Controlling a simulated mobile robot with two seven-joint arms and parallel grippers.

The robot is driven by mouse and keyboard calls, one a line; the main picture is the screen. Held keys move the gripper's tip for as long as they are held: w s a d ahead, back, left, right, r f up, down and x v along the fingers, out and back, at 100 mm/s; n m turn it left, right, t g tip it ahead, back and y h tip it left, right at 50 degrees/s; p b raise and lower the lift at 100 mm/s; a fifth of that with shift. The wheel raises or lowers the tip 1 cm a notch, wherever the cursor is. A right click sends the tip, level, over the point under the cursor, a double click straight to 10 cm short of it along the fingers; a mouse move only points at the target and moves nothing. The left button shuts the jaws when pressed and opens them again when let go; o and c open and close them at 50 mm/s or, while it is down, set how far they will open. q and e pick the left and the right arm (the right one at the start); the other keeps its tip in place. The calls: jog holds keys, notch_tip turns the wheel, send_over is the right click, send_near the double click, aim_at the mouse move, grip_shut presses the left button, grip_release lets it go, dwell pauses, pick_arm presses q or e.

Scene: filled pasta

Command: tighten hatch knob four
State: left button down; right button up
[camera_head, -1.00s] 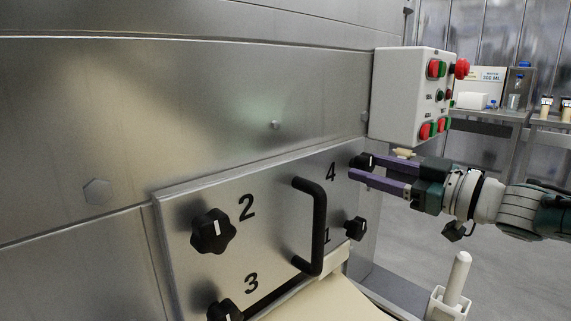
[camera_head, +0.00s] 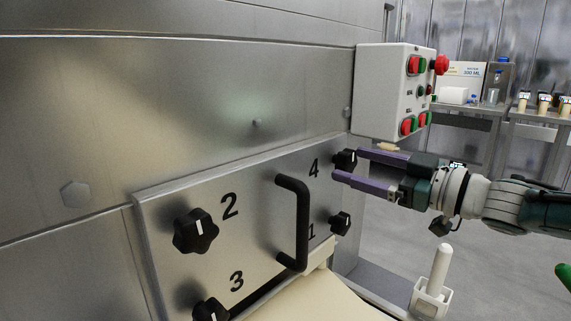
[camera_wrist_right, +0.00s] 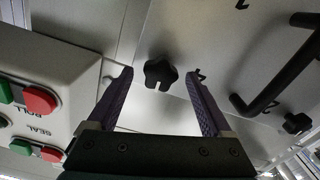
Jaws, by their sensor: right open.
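Hatch knob four (camera_head: 345,160) is a black lobed knob beside the printed 4 on the metal hatch plate (camera_head: 262,200). My right gripper (camera_head: 346,163) is open, with its purple fingers pointing at the plate, one above and one below the knob. In the right wrist view, knob four (camera_wrist_right: 160,72) shows with its notch between the two spread fingertips (camera_wrist_right: 159,76). Gaps show on both sides, and neither finger visibly touches it. I cannot tell exactly how deep the tips reach. My left gripper is not in view.
A control box (camera_head: 379,95) with red and green buttons sits just above the right gripper. A black handle (camera_head: 303,220) and knobs one (camera_head: 340,222), two (camera_head: 195,231) and three (camera_head: 210,310) stand out from the plate. A white post (camera_head: 438,270) stands below the gripper.

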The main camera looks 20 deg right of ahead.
jog(key=p+v, duration=0.2)
jog(key=v, duration=0.7)
